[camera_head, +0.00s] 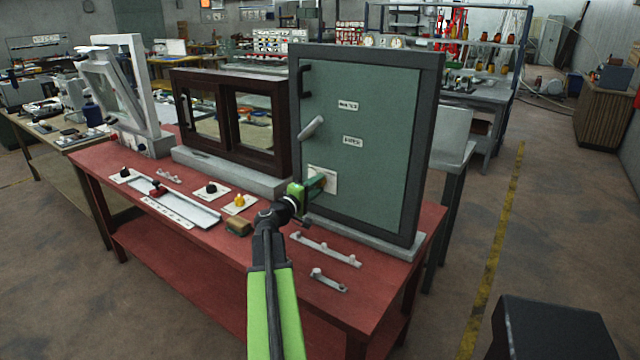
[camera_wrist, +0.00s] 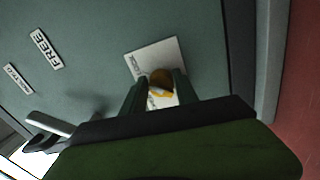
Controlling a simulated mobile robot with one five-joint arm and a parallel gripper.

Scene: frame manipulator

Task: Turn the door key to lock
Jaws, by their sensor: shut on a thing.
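A grey-green door (camera_head: 362,145) stands upright in a dark frame on the red bench. A white plate (camera_head: 323,178) is fixed low on the door, partly hidden by my gripper. In the wrist view, the plate (camera_wrist: 166,58) carries lettering that seems to read "LOCK". The door key (camera_wrist: 160,80), a brownish-yellow piece, sits in front of the plate between my fingers. My gripper (camera_head: 318,184) is at the plate, and its fingers (camera_wrist: 156,88) are shut on the key. The key is hidden in the head view. A light lever handle (camera_head: 311,128) is tilted on the door above the plate.
The red bench (camera_head: 190,240) also holds a brown double window (camera_head: 232,118), a pale tilted window frame (camera_head: 118,95), knobs and a slider panel (camera_head: 165,203). Small metal bars (camera_head: 325,249) lie before the door. The floor at right is mostly clear.

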